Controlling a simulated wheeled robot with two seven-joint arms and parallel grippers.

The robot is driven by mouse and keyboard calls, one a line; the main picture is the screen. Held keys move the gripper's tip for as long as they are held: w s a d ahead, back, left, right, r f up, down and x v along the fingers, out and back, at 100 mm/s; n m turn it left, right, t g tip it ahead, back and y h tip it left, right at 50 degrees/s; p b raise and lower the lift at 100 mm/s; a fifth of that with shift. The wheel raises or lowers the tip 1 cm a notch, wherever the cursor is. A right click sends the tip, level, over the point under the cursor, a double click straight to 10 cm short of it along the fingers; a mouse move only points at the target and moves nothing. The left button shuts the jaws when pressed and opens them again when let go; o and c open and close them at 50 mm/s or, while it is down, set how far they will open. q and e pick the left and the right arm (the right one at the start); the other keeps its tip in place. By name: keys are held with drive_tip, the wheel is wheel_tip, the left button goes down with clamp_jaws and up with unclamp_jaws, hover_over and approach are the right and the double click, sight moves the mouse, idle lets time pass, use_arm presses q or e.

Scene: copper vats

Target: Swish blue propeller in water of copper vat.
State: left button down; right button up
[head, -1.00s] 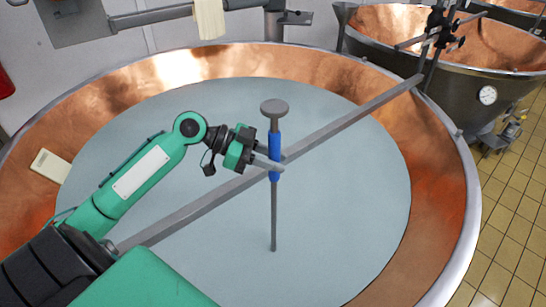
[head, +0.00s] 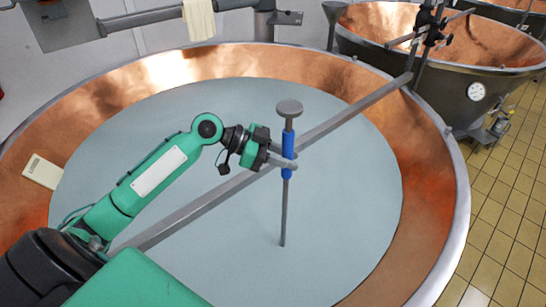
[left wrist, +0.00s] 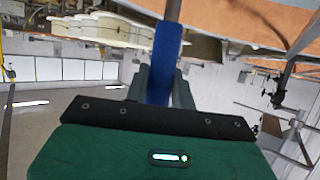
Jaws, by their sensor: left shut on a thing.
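The blue propeller (head: 287,155) is a grey rod with a blue grip and a flat round grey disc on top. It stands close to upright, its lower end meeting the pale grey-blue water (head: 230,230). I cannot tell how deep it reaches. My left gripper (head: 285,161) is shut around the blue grip. The grip also shows between the fingers in the left wrist view (left wrist: 164,60). The copper vat (head: 425,190) is wide and round with a metal rim. My right gripper is not in view.
A grey bar (head: 345,115) crosses over the vat diagonally, behind the propeller. A second copper vat with a gauge (head: 476,92) stands at the back right. A cream-coloured plate (head: 42,171) lies on the left copper wall. Open water lies right of the propeller.

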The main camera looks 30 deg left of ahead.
use_arm(q)
drive_tip(key=shift+w+d, duration=0.55)
drive_tip(key=shift+w, duration=0.15)
drive_tip(key=s+a+b, duration=0.4)
drive_tip(key=s+a, duration=0.4)
drive_tip(key=s, duration=0.3)
drive_tip(key=shift+a, duration=0.25)
